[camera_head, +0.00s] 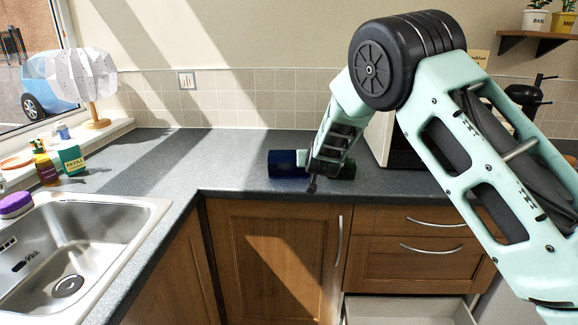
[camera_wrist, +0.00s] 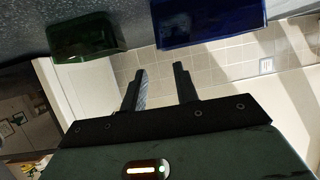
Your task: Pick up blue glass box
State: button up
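In the wrist view, where the scene appears upside down, the blue glass box (camera_wrist: 208,20) is at the top, cut off by the frame edge. My gripper (camera_wrist: 161,74) has its two dark fingers apart with nothing between them. The fingertips are clear of the box in that view.
A dark green glass box (camera_wrist: 84,36) lies beside the blue one; it also shows behind my gripper in the head view (camera_head: 348,171). A white appliance (camera_head: 381,140) stands to the right. The sink (camera_head: 75,245) is at left. An open drawer (camera_head: 408,308) juts out below.

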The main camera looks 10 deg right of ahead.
jog(key=p+x, duration=0.2)
jog(key=x, duration=0.8)
jog(key=shift+w+f+p, duration=0.15)
jog(key=shift+w+p, duration=0.1)
jog(key=shift+p, duration=0.15)
grip_shut()
